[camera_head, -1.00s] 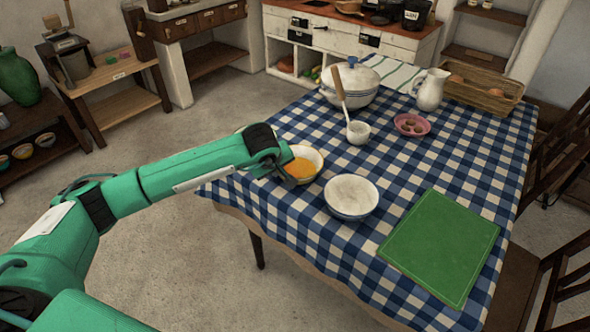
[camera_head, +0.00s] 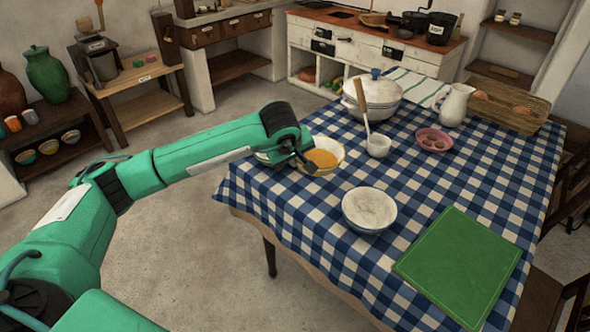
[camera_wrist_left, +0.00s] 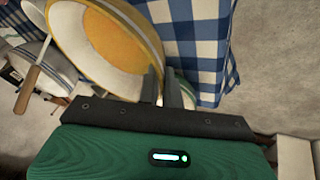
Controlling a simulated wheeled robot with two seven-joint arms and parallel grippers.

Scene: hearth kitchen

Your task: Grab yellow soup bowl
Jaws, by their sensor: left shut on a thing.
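The fingers hide part of the rim. My right gripper is not in view.
A pale bowl (camera_head: 369,210) stands front right of the yellow one. Part of another pale bowl shows behind my gripper.

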